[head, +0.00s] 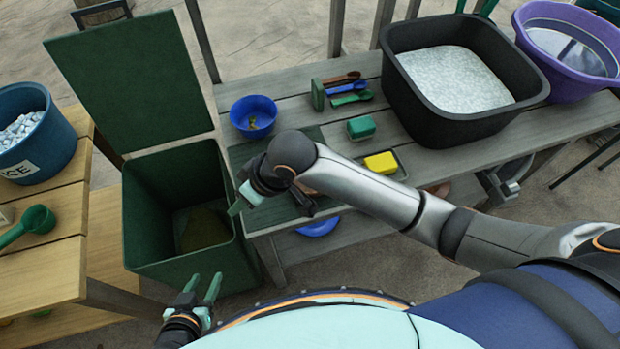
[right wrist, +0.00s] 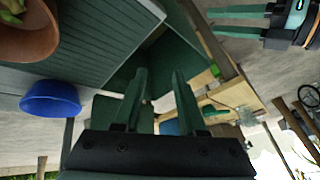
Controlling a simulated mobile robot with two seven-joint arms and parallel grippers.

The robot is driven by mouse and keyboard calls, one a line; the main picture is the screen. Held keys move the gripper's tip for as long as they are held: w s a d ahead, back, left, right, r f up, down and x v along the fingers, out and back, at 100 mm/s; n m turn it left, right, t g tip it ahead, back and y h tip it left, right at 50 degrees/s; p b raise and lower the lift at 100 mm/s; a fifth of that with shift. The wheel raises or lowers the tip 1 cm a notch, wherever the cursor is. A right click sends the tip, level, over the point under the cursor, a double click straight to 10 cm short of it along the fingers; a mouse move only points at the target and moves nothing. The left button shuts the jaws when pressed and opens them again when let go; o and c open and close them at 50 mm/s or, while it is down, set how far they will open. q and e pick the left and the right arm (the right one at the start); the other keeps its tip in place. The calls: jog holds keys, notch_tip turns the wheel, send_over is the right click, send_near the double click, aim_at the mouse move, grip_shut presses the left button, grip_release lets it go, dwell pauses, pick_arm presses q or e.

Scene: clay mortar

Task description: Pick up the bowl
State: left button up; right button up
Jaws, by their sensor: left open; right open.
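A blue bowl (head: 253,117) with some small yellowish stuff in it stands on the grey slatted table (head: 290,92), at its left end. Another blue bowl (head: 318,226) sits on the shelf below, partly hidden by my right arm. A blue bowl (right wrist: 50,98) also shows at the left of the right wrist view; I cannot tell which one it is. My right gripper (head: 240,203) is near the table's left front corner, nearer than the upper bowl. Its fingers (right wrist: 160,74) are apart and empty. My left gripper (head: 203,280) is open and empty, low in front of the green bin.
An open green bin (head: 140,262) stands left of the table. A black tub (head: 395,75) of white material and a purple basin (head: 530,45) stand at the right. Small scoops, a green block (head: 361,126) and a yellow sponge (head: 381,162) lie mid-table. A wooden table is at left.

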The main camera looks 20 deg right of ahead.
aim_at(299, 190)
jog(key=w+d+r+n+h+b, duration=0.2)
jog(key=d+r+h, duration=0.2)
jog(key=d+h, duration=0.4)
jog(key=shift+g+y, duration=0.3)
jog(key=shift+y, duration=0.1)
jog(key=x, duration=0.2)
jog(key=d+b+x, duration=0.1)
jog(key=x, duration=0.4)
jog(key=shift+s+d+f, duration=0.2)
jog(key=shift+f, duration=0.05)
jog(key=shift+d+b+x, duration=0.1)
jog(key=shift+b+x, duration=0.15)
jog(key=shift+x, duration=0.9)
jog(key=shift+d+b+x, duration=0.15)
jog(key=shift+b+x, duration=0.1)
jog(key=shift+x, duration=0.9)
jog(key=shift+s, duration=0.15)
grip_shut()
